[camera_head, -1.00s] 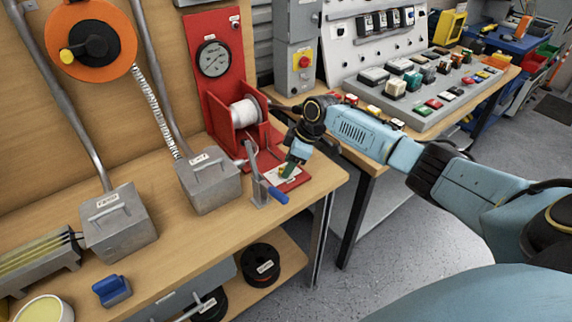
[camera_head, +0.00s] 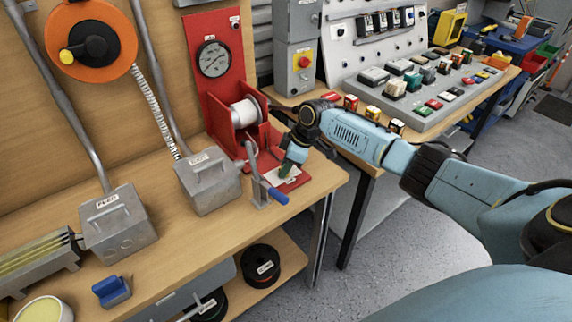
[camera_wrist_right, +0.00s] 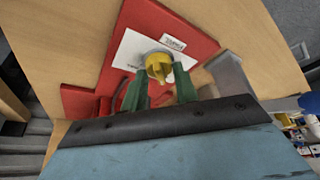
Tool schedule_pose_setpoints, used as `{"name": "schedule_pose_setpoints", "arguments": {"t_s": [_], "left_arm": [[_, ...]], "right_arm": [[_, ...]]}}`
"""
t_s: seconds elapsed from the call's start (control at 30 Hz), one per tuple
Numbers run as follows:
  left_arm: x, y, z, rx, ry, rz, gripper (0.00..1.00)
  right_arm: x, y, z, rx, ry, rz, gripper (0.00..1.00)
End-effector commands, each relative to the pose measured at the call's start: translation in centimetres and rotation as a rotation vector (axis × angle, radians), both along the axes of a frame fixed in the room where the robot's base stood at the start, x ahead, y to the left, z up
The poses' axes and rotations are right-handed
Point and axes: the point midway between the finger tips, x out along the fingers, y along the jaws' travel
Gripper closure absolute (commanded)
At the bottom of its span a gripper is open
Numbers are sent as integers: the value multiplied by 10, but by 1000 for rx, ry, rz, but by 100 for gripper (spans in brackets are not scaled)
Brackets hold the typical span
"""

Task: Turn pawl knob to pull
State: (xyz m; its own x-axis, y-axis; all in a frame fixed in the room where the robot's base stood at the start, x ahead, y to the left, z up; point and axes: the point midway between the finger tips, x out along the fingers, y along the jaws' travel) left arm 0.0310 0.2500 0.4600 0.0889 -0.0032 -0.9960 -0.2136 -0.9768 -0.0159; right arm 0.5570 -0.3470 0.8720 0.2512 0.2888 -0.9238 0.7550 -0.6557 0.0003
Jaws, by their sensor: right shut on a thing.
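The pawl knob (camera_wrist_right: 158,66) is a small yellow knob on a round grey base, in the middle of the right wrist view. It sits on a white plate (camera_wrist_right: 127,52) on the red base (camera_wrist_right: 165,17). My right gripper (camera_wrist_right: 158,80) has its green fingers on either side of the knob and is shut on it. In the head view my right gripper (camera_head: 288,166) points down at the red base (camera_head: 304,179) and hides the knob. The lettering on the labels is too small to read. My left gripper is not in view.
A red stand with a white spool (camera_head: 245,112) and a gauge (camera_head: 213,59) are behind. Grey boxes (camera_head: 208,181) stand farther left. The bench front edge is close.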

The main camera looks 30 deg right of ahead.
Motion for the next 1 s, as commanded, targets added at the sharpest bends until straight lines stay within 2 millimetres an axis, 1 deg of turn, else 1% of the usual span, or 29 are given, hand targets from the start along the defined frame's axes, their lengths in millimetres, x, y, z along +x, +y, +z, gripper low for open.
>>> {"name": "schedule_pose_setpoints", "arguments": {"t_s": [0.17, 0.37, 0.7, 1.0], "left_arm": [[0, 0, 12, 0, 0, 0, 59], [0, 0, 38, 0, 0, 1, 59], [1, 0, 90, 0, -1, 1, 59], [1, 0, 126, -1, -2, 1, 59]], "right_arm": [[-2, 0, 2, 0, 4, -46, 93], [-2, 2, 4, 1, 5, -168, 93], [-4, 4, 5, 1, 7, -481, 93], [-3, 6, 4, 0, 4, -766, 93]]}}
